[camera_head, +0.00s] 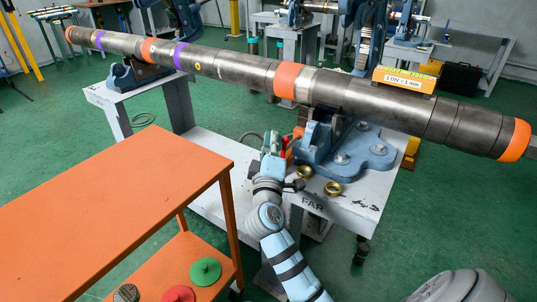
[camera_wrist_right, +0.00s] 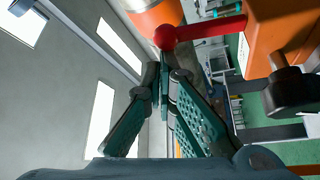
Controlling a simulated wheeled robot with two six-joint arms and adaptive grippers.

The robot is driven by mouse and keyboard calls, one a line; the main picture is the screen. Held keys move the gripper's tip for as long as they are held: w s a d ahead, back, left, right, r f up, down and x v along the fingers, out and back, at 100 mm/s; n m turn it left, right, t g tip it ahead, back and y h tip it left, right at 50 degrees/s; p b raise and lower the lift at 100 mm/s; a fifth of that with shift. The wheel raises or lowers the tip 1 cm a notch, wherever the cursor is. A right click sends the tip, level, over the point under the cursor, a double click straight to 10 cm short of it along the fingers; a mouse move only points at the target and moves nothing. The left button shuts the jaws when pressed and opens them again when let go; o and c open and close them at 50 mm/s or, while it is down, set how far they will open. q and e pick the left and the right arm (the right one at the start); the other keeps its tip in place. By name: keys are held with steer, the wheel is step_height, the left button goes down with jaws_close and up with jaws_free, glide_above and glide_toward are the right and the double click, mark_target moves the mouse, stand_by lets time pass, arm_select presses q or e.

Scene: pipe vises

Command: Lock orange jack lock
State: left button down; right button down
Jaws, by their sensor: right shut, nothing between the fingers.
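An orange jack lock (camera_head: 297,134) sits at the left side of the blue vise (camera_head: 345,148), under the long pipe (camera_head: 335,90). My right gripper (camera_head: 276,139) is just left of it, partly mixed with it in the head view. In the right wrist view the orange lock body (camera_wrist_right: 277,30) fills the upper right, with a red lever (camera_wrist_right: 212,28) ending in a red ball knob (camera_wrist_right: 165,38). The right fingers (camera_wrist_right: 165,75) are shut and empty, their tips just below the knob; I cannot tell whether they touch it. My left gripper is not in view.
An orange table (camera_head: 110,215) with green (camera_head: 205,271) and red (camera_head: 178,294) discs on its lower shelf stands at the left. A black knob (camera_wrist_right: 290,92) sticks out below the lock.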

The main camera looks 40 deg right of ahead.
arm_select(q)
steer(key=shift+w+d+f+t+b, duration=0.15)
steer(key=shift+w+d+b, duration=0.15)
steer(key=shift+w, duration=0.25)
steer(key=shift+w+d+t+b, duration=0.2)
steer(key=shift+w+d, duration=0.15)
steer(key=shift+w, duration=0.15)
arm_select(e)
step_height(320, 180, up, 10)
steer(key=s+m, duration=0.1)
steer(key=shift+s+d+h, duration=0.3)
steer(key=shift+s+d, duration=0.05)
